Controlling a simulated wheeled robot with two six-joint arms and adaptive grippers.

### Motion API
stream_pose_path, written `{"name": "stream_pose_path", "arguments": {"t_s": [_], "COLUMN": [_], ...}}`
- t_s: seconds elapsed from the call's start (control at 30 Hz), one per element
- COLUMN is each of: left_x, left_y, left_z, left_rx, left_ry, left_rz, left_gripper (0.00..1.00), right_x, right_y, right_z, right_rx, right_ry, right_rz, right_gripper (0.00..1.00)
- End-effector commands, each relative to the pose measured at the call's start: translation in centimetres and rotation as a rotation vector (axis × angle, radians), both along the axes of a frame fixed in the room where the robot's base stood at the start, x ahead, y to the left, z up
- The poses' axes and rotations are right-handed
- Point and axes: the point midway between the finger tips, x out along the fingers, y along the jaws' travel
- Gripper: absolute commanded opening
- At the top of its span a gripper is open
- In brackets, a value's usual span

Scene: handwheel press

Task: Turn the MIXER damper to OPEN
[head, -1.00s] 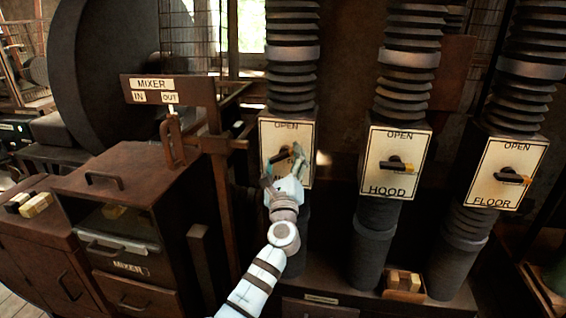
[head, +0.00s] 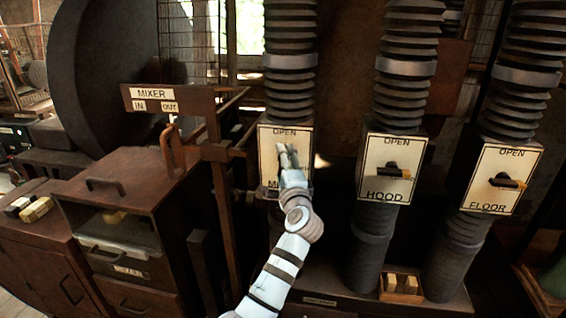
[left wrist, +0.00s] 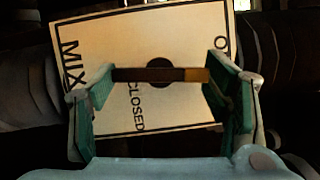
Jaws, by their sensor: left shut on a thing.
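The MIXER damper plate (head: 267,151) is cream with a black border, at the left of three duct plates in the head view. My left gripper (head: 287,152) is in front of it and covers its handle and part of the lettering there. In the left wrist view, the plate (left wrist: 190,35) is rotated, with MIX at left, CLOSED below the handle and OPEN partly hidden at right. The dark handle (left wrist: 140,75) with a yellow tip lies between my left fingers, which grip it at its ends. Its yellow tip is at the side toward OPEN.
The HOOD plate (head: 387,184) and FLOOR plate (head: 487,196) stand to the right, their handles about level with yellow tips rightward. A brown frame with a MIXER IN/OUT sign (head: 152,92) and a cabinet (head: 150,185) stand left. A small block box (head: 402,296) sits low.

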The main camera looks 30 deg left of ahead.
Motion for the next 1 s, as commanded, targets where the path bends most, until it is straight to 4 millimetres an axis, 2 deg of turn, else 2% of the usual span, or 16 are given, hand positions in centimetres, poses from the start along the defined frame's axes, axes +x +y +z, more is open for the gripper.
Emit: {"name": "stream_pose_path", "arguments": {"t_s": [0.33, 0.83, 0.87, 0.97, 1.0], "left_x": [-0.01, -0.02, -0.02, -0.01, -0.01], "left_y": [0.01, 0.01, 0.01, 0.0, -0.01], "left_z": [0.05, -0.05, -0.05, -0.02, -0.01], "left_rx": [-0.121, -0.14, -0.14, -0.139, -0.138], "left_ry": [-0.047, -0.055, -0.055, -0.054, -0.055], "left_rz": [0.0, 0.0, 0.0, 0.0, 0.0], "left_gripper": [0.42, 0.42, 0.75, 0.9, 0.9], "right_x": [0.01, 0.0, 0.0, 0.0, 0.0], "right_y": [-0.01, 0.01, 0.01, 0.01, 0.01], "right_z": [0.85, 0.87, 0.87, 0.87, 0.87], "right_rx": [0.0, 0.0, 0.0, 0.0, 0.0], "right_ry": [0.0, 0.0, 0.0, 0.0, 0.0], "right_rz": [0.0, 0.0, 0.0, 0.0, 0.0], "right_gripper": [0.4, 0.4, 0.4, 0.4, 0.4]}}
